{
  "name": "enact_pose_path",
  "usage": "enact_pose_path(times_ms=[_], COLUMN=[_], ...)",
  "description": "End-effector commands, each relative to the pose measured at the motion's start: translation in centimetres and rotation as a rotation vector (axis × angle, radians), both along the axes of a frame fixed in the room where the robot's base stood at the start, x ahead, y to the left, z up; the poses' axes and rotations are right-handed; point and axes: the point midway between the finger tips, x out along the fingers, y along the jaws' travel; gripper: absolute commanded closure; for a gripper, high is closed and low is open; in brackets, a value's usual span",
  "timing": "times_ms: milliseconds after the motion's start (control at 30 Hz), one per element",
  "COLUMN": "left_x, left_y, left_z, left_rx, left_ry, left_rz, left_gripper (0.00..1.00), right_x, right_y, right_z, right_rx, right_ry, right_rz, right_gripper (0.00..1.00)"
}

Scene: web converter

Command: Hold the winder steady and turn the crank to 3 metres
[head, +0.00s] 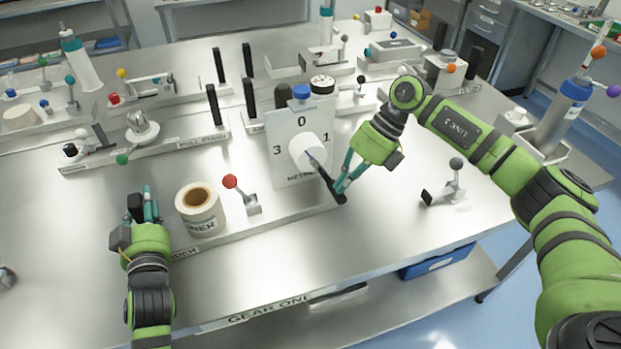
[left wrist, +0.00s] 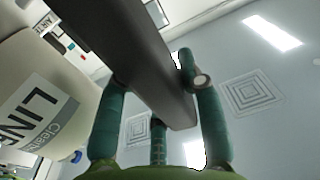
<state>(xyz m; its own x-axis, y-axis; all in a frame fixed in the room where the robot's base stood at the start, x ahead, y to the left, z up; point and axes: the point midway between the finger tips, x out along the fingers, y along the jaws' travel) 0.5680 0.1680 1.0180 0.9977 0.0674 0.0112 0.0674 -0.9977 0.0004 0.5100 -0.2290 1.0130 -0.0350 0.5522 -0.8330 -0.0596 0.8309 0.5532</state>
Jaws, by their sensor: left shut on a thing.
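The winder (head: 250,225) has an upright white dial plate (head: 283,122) marked 3, 0 and 1, with a partly covered label below. From its white round hub (head: 303,148), a dark crank (head: 325,178) points down and to the right. My right gripper (head: 340,190) has its fingertips at the crank's outer end; whether they are closed on it is unclear. My left gripper (head: 148,208) is shut on a black upright handle (head: 135,203) at the winder's left end. In the left wrist view the handle (left wrist: 140,60) runs between the fingers as a dark bar.
A labelled white roll (head: 200,212) and a red-knobbed lever (head: 240,193) stand between my grippers. A grey-knobbed lever device (head: 447,185) sits to the right. Several other bench devices stand behind. The table front is mostly clear.

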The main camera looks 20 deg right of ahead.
Motion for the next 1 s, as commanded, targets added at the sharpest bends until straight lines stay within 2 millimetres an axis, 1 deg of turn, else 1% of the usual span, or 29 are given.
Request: enact_pose_path(times_ms=[33, 267, 467, 700, 1000], left_x=[-0.1, -0.1, -0.1, -0.1, -0.1], left_y=[0.0, 0.0, 0.0, -0.1, -0.1], left_z=[-1.1, -1.1, -1.1, -1.1, -1.1], left_rx=[-0.002, -0.002, -0.002, -0.002, -0.002], left_ry=[0.025, 0.025, 0.025, 0.025, 0.025], left_rz=[0.002, 0.002, 0.002, 0.001, 0.001], left_gripper=[1.0, 1.0, 1.0, 1.0, 1.0], right_x=[-0.1, -0.1, -0.2, -0.3, -0.3], right_y=[0.1, 0.5, 1.0, 2.2, 4.0], right_z=[-0.3, -0.7, -1.3, -2.1, -2.6], right_rx=[0.01, 0.066, 0.176, 0.393, 0.681], right_ry=[0.004, 0.01, 0.02, 0.036, 0.054], right_rz=[0.0, 0.001, 0.0, -0.001, 0.001], right_gripper=[1.0, 1.0, 1.0, 1.0, 1.0])
